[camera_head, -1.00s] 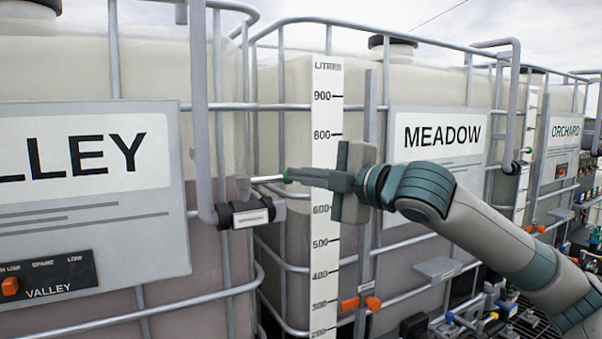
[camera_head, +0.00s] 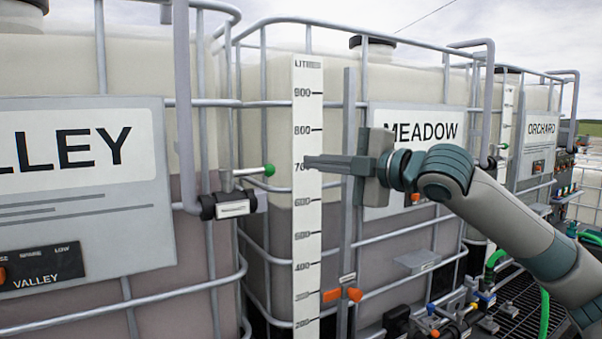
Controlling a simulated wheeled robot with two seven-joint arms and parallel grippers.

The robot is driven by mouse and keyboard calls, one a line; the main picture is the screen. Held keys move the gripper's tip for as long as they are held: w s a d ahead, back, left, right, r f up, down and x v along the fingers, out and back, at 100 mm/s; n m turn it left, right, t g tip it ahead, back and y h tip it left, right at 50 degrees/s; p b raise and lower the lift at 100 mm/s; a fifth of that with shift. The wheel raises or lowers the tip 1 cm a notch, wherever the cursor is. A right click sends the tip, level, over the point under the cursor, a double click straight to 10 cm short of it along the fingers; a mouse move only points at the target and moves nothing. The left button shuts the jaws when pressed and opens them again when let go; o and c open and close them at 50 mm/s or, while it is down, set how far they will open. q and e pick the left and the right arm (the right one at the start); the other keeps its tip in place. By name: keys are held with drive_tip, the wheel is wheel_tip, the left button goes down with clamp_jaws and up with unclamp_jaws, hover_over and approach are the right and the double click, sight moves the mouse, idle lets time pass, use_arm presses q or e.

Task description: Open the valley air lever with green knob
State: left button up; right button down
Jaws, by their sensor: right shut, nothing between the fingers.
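The valley air lever (camera_head: 247,172) is a short pale rod with a green knob (camera_head: 269,170) at its right end. It points right and slightly up from the black valve fitting (camera_head: 230,206) with a white label, beside the VALLEY tank sign (camera_head: 95,225). My right gripper (camera_head: 308,161) is shut and empty. Its fingertips point left in front of the white litre scale, a little right of and above the knob, and apart from it in the picture. My left gripper is not in view.
The litre scale (camera_head: 307,260) stands upright with an orange clamp (camera_head: 343,294) low beside it. Metal cage bars surround the VALLEY and MEADOW tanks. The MEADOW sign (camera_head: 421,125) is partly behind my right gripper. Green hoses (camera_head: 545,312) lie at the lower right.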

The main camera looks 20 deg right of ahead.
drive_tip(key=d+b, duration=0.1)
drive_tip(key=d, duration=0.2)
drive_tip(key=shift+s+d, duration=0.1)
drive_tip(key=shift+d, duration=0.25)
